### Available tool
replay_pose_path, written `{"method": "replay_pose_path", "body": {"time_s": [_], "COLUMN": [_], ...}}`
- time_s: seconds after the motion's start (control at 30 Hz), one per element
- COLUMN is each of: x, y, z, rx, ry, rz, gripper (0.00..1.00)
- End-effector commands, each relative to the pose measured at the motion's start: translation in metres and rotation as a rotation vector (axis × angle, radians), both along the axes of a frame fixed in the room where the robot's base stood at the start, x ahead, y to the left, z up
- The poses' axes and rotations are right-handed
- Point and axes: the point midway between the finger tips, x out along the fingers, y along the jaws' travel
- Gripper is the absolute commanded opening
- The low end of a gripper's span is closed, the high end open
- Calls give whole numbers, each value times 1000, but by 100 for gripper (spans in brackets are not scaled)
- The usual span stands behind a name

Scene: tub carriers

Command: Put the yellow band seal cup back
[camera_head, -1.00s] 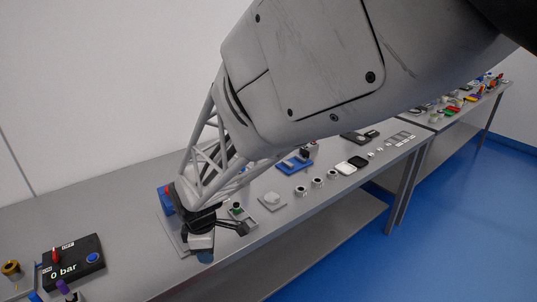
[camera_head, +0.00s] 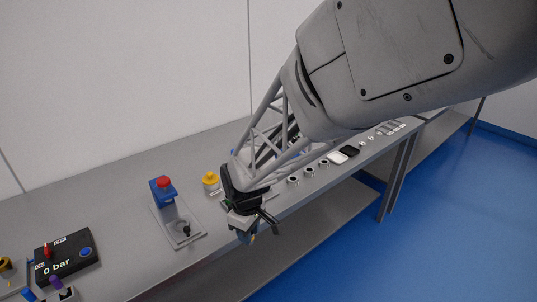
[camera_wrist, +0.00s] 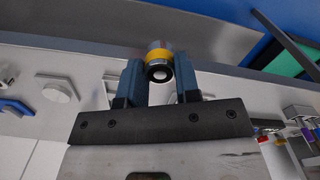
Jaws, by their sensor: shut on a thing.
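The yellow band seal cup (camera_wrist: 158,62) is a small pale cylinder with a yellow band and a dark round opening facing the wrist camera. My gripper (camera_wrist: 159,80) is shut on it, with one blue finger on each side. In the head view my gripper (camera_head: 246,232) hangs near the bench's front edge, right of a grey plate that carries a blue stand. The cup is mostly hidden there behind the fingers.
The blue stand (camera_head: 163,194) has a red button on top, and its plate (camera_head: 190,238) holds a small black part. A yellow-topped piece (camera_head: 210,180) stands behind my gripper. A black "0 bar" box (camera_head: 67,259) is at left. Several small cups line the bench at right.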

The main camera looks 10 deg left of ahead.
Motion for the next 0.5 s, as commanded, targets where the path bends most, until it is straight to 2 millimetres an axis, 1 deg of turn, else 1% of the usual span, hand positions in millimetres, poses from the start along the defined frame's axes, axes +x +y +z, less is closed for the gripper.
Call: {"method": "replay_pose_path", "body": {"time_s": [0.1,0.2,0.5], "x": [4,6,7], "y": [-13,-19,-23], "z": [0,-1,-1], "rx": [1,1,0], "ry": [-1,-1,-1], "rz": [-68,-104,-126], "gripper": [0,0,0]}}
